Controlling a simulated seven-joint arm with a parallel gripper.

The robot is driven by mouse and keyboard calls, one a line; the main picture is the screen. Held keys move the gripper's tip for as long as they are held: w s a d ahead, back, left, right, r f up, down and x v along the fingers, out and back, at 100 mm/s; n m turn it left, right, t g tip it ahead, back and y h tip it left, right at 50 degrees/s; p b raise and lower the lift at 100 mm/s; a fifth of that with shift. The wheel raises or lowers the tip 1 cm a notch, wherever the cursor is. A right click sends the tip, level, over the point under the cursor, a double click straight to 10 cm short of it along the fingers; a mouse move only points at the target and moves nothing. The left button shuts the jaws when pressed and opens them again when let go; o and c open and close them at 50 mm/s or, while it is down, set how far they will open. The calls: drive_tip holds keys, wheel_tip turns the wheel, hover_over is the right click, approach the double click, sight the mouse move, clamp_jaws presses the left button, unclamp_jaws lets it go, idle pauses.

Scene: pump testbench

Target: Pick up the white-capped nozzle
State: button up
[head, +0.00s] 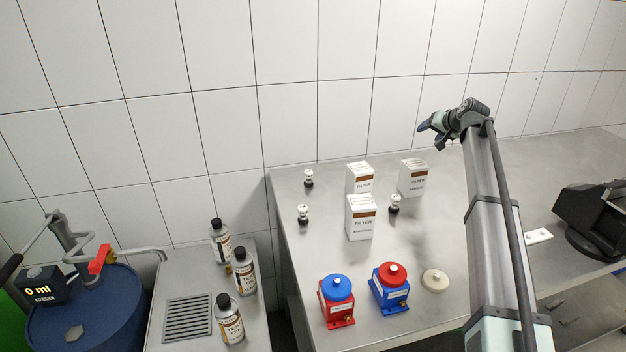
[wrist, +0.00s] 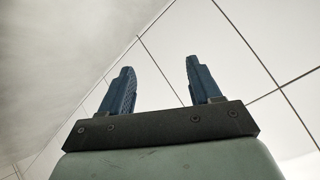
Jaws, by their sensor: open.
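Three small white-capped nozzles with dark lower parts stand upright on the steel table in the head view. One nozzle (head: 308,178) is at the back left. Another nozzle (head: 303,213) is in front of it, near the table's left edge. A third nozzle (head: 394,204) stands just right of the front filter box. My gripper (head: 424,129) is raised at the back, right of the nozzles and apart from them. In the wrist view its two blue fingers (wrist: 162,82) are spread, with only tiled wall between and beyond them.
White filter boxes (head: 360,218) (head: 359,178) (head: 412,178) stand close to the nozzles. A red pump (head: 338,308) and a blue pump (head: 390,293) sit at the front, beside a beige disc (head: 435,280). Several bottles (head: 244,272) stand on the lower left bench. The tiled wall is behind.

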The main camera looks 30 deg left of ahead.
drive_tip(key=s+a+f+n+g, duration=0.1)
drive_tip(key=s+a+n+g, duration=0.15)
drive_tip(key=s+a, duration=0.5)
drive_tip(key=s+a+f+n+g, duration=0.1)
drive_tip(key=s+a+n, duration=0.25)
drive_tip(key=a, duration=0.65)
drive_tip(key=n+g+h, duration=0.2)
drive_tip(key=n+h, duration=0.1)
drive_tip(key=n, duration=0.1)
approach(309, 172)
drive_tip(key=x, duration=0.6)
drive_tip(key=shift+w+a+f, duration=0.1)
drive_tip(key=shift+w+f, duration=0.1)
drive_tip(key=shift+x, duration=2.7)
drive_tip(key=shift+s, duration=0.15)
drive_tip(key=c, duration=1.1)
drive_tip(key=shift+c, duration=0.2)
